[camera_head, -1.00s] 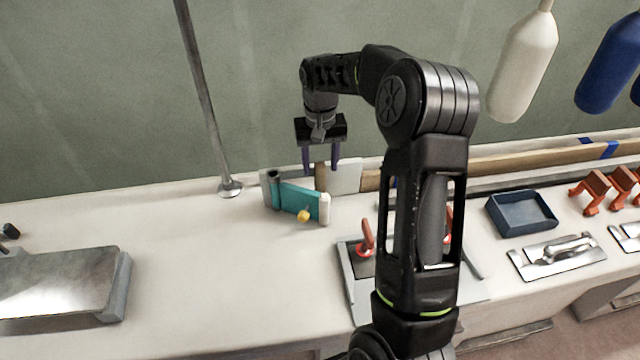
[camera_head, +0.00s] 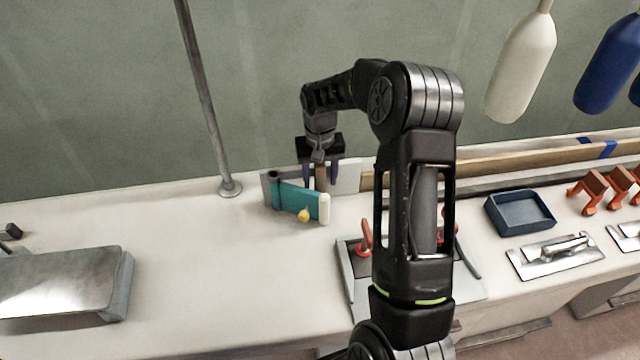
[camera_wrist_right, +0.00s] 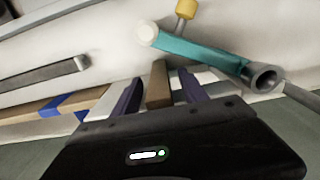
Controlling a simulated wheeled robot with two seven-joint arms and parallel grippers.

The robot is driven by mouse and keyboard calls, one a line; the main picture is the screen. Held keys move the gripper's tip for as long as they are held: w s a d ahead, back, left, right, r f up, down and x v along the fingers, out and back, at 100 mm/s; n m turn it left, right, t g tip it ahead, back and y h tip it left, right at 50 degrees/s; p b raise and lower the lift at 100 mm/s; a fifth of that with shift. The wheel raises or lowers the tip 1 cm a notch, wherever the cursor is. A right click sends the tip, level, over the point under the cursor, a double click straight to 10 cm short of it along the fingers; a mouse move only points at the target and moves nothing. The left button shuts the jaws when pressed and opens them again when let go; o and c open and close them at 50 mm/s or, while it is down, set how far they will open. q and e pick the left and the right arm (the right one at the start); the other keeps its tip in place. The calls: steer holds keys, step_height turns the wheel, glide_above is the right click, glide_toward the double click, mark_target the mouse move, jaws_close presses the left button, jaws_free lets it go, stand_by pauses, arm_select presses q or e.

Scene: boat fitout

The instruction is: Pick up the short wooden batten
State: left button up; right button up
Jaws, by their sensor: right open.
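The short wooden batten (camera_head: 320,175) stands upright behind a teal holder (camera_head: 299,198) at the back of the bench. Its lower part is hidden by the holder in the head view. My right gripper (camera_head: 320,184) points down over the batten, its two purple fingers open on either side of it. In the right wrist view the batten (camera_wrist_right: 158,86) shows between the spread fingers of my right gripper (camera_wrist_right: 160,92), with a gap on each side. My left gripper is not in view.
The teal holder has a yellow knob (camera_head: 304,215) and a white end. A metal pole (camera_head: 208,100) stands to the left. A long plank (camera_head: 520,160) with blue tape lies along the back right. A dark blue tray (camera_head: 521,213) sits right of my arm. The bench front left of centre is clear.

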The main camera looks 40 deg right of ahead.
steer(key=shift+c, duration=0.4)
jaws_close()
